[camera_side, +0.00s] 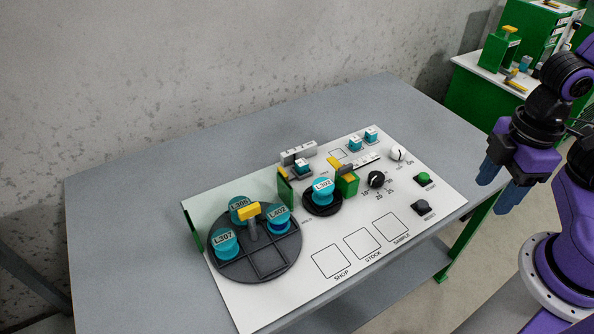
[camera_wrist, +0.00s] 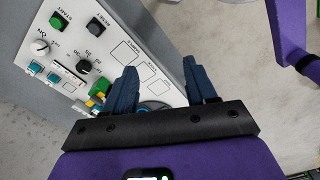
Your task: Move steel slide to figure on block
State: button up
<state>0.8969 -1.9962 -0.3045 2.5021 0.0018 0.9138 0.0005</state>
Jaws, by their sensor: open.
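My gripper (camera_side: 498,185) hangs off the right side of the grey table, high and clear of the panel. Its two dark blue fingers are apart with nothing between them, as the wrist view also shows (camera_wrist: 160,72). A narrow slot with a pale slide strip (camera_side: 366,160) lies on the white panel, left of the white knob; it also shows in the wrist view (camera_wrist: 70,73). I cannot make out the slide's setting. A pale grey block (camera_side: 298,152) with small dark marks stands at the panel's back edge; its figure is too small to read.
Three outlined squares at the front are empty.

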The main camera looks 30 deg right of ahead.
jog(key=o, duration=0.3)
jog(key=shift+a, duration=0.1)
jog(key=m+y, duration=0.4)
jog(key=m, duration=2.7)
send_over(283, 171)
jog(key=d, duration=0.7)
notch_tip(283, 171, down, 9)
jog(key=x, duration=1.6)
jog(key=shift+s+a+f, duration=0.2)
jog(key=shift+s+a, duration=0.05)
jog(key=shift+a, duration=0.1)
